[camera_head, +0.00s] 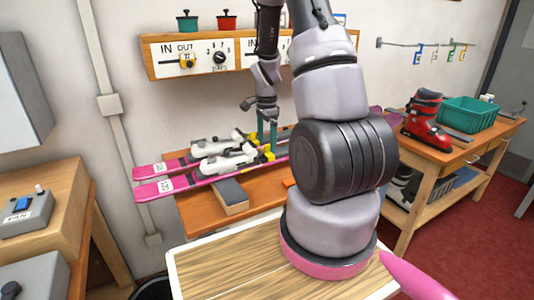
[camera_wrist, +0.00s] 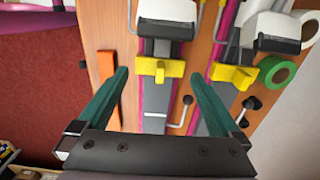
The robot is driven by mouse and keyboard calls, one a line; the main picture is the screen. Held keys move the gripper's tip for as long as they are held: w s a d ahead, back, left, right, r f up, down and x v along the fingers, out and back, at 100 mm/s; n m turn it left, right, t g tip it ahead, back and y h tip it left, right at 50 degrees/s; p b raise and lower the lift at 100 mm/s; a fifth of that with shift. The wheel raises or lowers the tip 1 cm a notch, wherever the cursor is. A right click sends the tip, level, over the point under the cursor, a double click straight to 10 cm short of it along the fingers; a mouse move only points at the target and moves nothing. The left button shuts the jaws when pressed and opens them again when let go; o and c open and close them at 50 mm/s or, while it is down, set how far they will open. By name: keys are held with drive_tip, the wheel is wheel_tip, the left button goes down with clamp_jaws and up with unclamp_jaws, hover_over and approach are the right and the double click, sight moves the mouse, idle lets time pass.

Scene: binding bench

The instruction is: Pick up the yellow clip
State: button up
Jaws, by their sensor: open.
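Two yellow clip-like pieces sit at the ends of the white ski bindings. In the wrist view one yellow piece (camera_wrist: 160,69) lies between my fingertips as seen from above, and the other yellow piece (camera_wrist: 234,75) is to the right, past the right finger. In the head view a yellow piece (camera_head: 268,153) shows beside the fingers. My gripper (camera_head: 266,143) points down over the skis; in the wrist view my gripper (camera_wrist: 158,77) is open, with nothing visibly held. A small yellow piece (camera_head: 187,63) is also on the wall board. I cannot tell which one the task names.
The pink-edged skis (camera_head: 165,187) lie on an orange bench. An orange bar (camera_wrist: 108,85) and a green ring (camera_wrist: 277,72) flank the bindings. A red boot (camera_head: 425,125) and green bin (camera_head: 469,115) stand on the right bench. Small coloured tags hang from a wall rail (camera_head: 425,43).

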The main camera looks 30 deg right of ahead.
sight(267, 147)
drive_tip(key=shift+d+f, duration=0.1)
drive_tip(key=shift+f, duration=1.4)
drive_tip(key=c, duration=1)
drive_tip(key=shift+r, duration=8.05)
